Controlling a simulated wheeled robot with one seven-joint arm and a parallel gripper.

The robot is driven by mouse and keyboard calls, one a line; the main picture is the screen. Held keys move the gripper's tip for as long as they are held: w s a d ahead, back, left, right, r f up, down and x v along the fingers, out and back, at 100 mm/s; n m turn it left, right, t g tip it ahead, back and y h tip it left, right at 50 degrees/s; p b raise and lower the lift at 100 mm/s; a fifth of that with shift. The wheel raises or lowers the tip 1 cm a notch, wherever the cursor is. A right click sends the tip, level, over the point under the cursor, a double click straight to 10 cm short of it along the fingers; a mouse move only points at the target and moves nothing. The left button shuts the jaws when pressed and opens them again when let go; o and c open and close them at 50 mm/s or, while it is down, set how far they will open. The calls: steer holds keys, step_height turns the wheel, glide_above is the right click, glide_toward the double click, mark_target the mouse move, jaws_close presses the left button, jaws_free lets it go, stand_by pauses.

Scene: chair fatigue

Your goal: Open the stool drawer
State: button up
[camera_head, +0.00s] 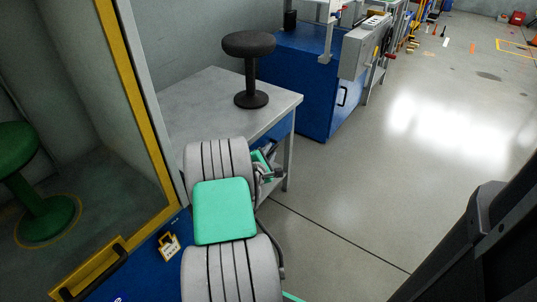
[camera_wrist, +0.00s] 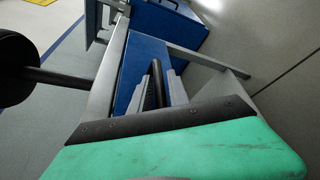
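The drawer's blue front (camera_wrist: 143,53) sits under the grey tabletop in the wrist view; in the head view a strip of blue (camera_head: 284,127) shows below the tabletop's right edge. A black bar handle (camera_wrist: 157,83) stands out in front of it. My gripper (camera_wrist: 161,82) has one grey finger on each side of the handle; a narrow gap shows on the right, and contact is unclear. In the head view my grey and green arm hides most of the drawer front and the gripper. The black stool (camera_head: 249,45) stands upright on the grey table (camera_head: 205,100).
A blue cabinet (camera_head: 310,85) stands behind the table, with a grey box (camera_head: 365,50) above it. A yellow-framed panel (camera_head: 140,90) is at the left, with a green stool (camera_head: 40,205) beyond it. Open floor (camera_head: 370,180) lies to the right.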

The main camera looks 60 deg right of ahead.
jaws_close()
stand_by(1.4)
